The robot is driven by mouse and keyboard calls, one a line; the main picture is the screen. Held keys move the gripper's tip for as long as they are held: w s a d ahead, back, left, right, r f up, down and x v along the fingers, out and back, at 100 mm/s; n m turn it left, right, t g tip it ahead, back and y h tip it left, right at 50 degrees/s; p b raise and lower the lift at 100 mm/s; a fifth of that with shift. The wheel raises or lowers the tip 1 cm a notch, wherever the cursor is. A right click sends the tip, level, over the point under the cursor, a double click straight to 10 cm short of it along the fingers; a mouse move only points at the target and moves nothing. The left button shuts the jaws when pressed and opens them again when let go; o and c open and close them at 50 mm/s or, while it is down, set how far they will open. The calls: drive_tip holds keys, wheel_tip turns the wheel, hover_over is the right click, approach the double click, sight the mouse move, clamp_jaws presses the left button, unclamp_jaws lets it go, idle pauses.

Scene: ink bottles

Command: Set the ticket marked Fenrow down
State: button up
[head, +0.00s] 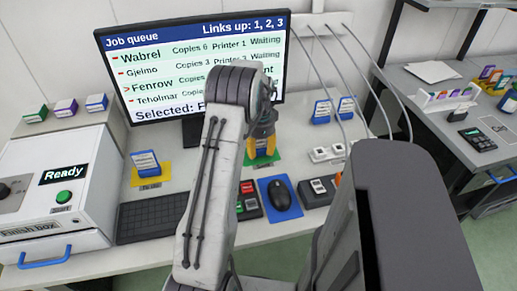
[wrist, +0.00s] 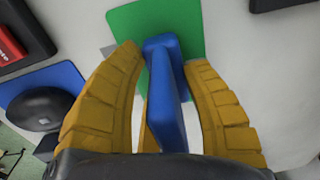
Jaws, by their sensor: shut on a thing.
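My gripper (wrist: 166,75), with yellow fingers, is shut on a blue ticket block (wrist: 168,95), seen edge-on in the wrist view. Its label face is turned away, so I cannot read whether it says Fenrow. The block's far end overlaps the green mat (wrist: 190,18); I cannot tell whether it touches it. In the head view my gripper (head: 263,140) points down over the green mat (head: 262,161), behind my arm, and the ticket is largely hidden there. The screen (head: 148,72) lists Fenrow with an arrow beside it; the "Selected" line is partly covered.
A blue ticket (head: 145,161) stands on a yellow mat at left. Two blue tickets (head: 322,112) stand behind my gripper to the right. A mouse (head: 283,196) on a blue pad, a keyboard (head: 150,219) and button boxes (head: 318,190) lie in front. Cables (head: 345,75) hang at right.

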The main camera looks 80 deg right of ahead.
sight(260, 149)
drive_tip(key=shift+f, duration=0.2)
drive_tip(key=o, duration=1.2)
drive_tip(key=shift+r, duration=0.1)
wheel_tip(260, 149, up, 12)
drive_tip(key=shift+a+r, duration=0.1)
drive_tip(key=shift+r, duration=0.05)
